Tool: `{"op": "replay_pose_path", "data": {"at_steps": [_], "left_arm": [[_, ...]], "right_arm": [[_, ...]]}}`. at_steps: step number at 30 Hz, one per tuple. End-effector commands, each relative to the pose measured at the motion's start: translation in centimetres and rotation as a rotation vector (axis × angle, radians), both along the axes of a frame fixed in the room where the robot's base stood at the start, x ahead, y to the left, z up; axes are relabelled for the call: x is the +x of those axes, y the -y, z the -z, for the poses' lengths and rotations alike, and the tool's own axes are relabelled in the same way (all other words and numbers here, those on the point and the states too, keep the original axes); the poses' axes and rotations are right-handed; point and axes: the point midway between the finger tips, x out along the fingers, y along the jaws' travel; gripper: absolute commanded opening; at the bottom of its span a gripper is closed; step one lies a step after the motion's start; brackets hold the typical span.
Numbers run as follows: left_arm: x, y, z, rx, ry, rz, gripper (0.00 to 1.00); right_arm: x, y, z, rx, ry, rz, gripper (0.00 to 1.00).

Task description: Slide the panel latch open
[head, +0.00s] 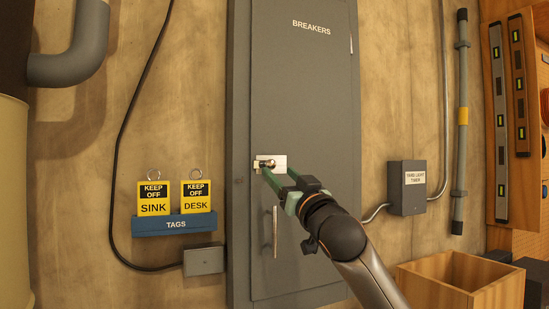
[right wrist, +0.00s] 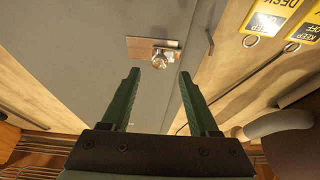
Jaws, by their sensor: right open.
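The grey panel door marked BREAKERS (head: 305,95) stands closed in its frame in the head view. Its latch (head: 279,161) is a small pale plate with a round metal knob, at the door's left edge. In the right wrist view the latch (right wrist: 138,47) shows its knob (right wrist: 161,59) just beyond the fingertips, roughly midway between them. My right gripper (head: 269,173) reaches up to the latch from the lower right, with green fingers. In the wrist view this gripper (right wrist: 159,74) is open and empty, and the knob looks clear of both fingers. My left gripper is not in view.
A vertical handle (head: 275,232) sits on the door below the latch. A blue TAGS rack (head: 170,225) with yellow KEEP OFF tags hangs to the left. A grey timer box (head: 407,190) is to the right, above an open wooden crate (head: 440,292).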

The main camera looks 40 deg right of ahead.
Motion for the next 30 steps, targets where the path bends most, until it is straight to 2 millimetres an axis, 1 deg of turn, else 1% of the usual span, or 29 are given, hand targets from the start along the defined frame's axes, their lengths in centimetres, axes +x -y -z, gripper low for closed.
{"op": "replay_pose_path", "data": {"at_steps": [1, 3, 7, 12, 19, 20, 30], "left_arm": [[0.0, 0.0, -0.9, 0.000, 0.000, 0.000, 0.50], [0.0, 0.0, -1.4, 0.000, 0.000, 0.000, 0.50], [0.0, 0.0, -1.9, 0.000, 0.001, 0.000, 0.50], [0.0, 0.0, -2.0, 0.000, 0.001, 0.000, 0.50], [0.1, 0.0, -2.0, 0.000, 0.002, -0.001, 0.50], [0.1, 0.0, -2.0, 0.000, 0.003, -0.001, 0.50], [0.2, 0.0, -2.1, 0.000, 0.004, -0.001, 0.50]], "right_arm": [[0.8, 0.3, -0.8, 0.002, 0.000, 0.000, 0.61], [1.8, 0.6, -1.2, 0.001, -0.001, 0.000, 0.61], [3.0, 0.9, -1.5, 0.000, 0.000, 0.000, 0.61], [3.6, 1.1, -1.6, -0.001, 0.001, -0.001, 0.61], [3.6, 1.1, -1.5, -0.002, 0.001, -0.001, 0.61], [3.6, 1.1, -1.5, -0.002, 0.001, -0.001, 0.59], [3.6, 1.1, -1.5, 0.000, 0.000, -0.001, 0.20]]}}
